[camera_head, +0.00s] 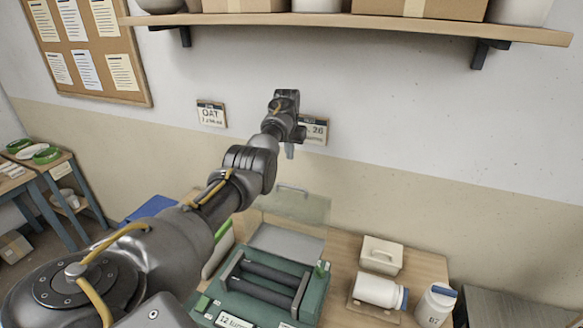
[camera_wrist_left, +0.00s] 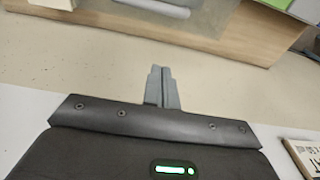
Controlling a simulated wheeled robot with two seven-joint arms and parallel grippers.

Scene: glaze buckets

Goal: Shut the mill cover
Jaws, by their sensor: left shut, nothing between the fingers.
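The green mill (camera_head: 262,290) stands on the wooden table, with two dark rollers in its open top. Its clear, greenish cover (camera_head: 305,208) stands raised at the back of the mill, with a light handle along its upper edge. My left gripper (camera_head: 289,153) is up near the wall, above the cover and apart from it. It is shut and empty. In the left wrist view, the closed fingers (camera_wrist_left: 162,85) show against the wall, and part of the cover (camera_wrist_left: 205,18) with its handle is at the top edge. My right gripper is out of view.
To the right of the mill are a white lidded box (camera_head: 381,254), a lying white jar (camera_head: 376,291) and an upright jar (camera_head: 435,305). A loaded shelf (camera_head: 350,29) is above. Signs hang on the wall near my gripper. My left arm hides part of the table.

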